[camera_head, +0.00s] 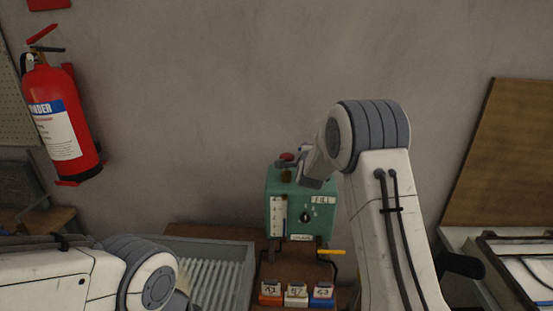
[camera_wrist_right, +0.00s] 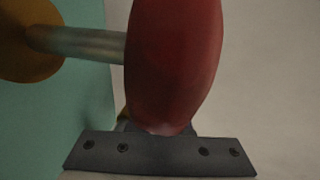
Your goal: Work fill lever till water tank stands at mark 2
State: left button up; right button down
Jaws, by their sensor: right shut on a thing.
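The green water tank box (camera_head: 283,190) stands against the wall, with a "FILL" label (camera_head: 323,200), a black dial (camera_head: 306,217) and a pale upright gauge strip (camera_head: 278,216) on its front. The level on the gauge is too small to read. The fill lever's red grip (camera_head: 287,156) shows at the box's top; in the right wrist view the red grip (camera_wrist_right: 173,65) joins a metal rod (camera_wrist_right: 80,44) and a brass hub (camera_wrist_right: 25,40). My right gripper (camera_head: 311,176) is shut on this red grip. My left arm enters at lower left; its gripper is out of view.
Below the box sit several small tagged blocks (camera_head: 296,297) and a yellow-ended handle (camera_head: 331,252). A grey ribbed tray (camera_head: 215,280) lies to the left. A red fire extinguisher (camera_head: 62,120) hangs on the left wall. A brown board (camera_head: 510,155) leans at right.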

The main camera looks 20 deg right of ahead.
pick_arm(q)
jog(key=shift+a+f, duration=0.1)
jog(key=shift+a, duration=0.2)
pick_arm(e)
jog(key=shift+h, duration=0.3)
jog(key=c, duration=0.9)
grip_release()
jog(key=shift+o, duration=0.2)
pick_arm(q)
jog(key=shift+f, duration=0.1)
pick_arm(e)
jog(key=shift+s, duration=0.1)
jog(key=shift+s+a+b, duration=0.15)
jog(key=shift+s+b, duration=0.15)
jog(key=b+v, duration=0.3)
jog(key=v, duration=0.5)
jog(key=shift+s+r, duration=0.15)
jog(key=shift+s, duration=0.05)
jog(key=shift+s+a+r, duration=0.2)
jog(key=shift+s, duration=0.35)
pick_arm(q)
notch_tip(320, 180, down, 4)
jog(key=shift+r, duration=0.15)
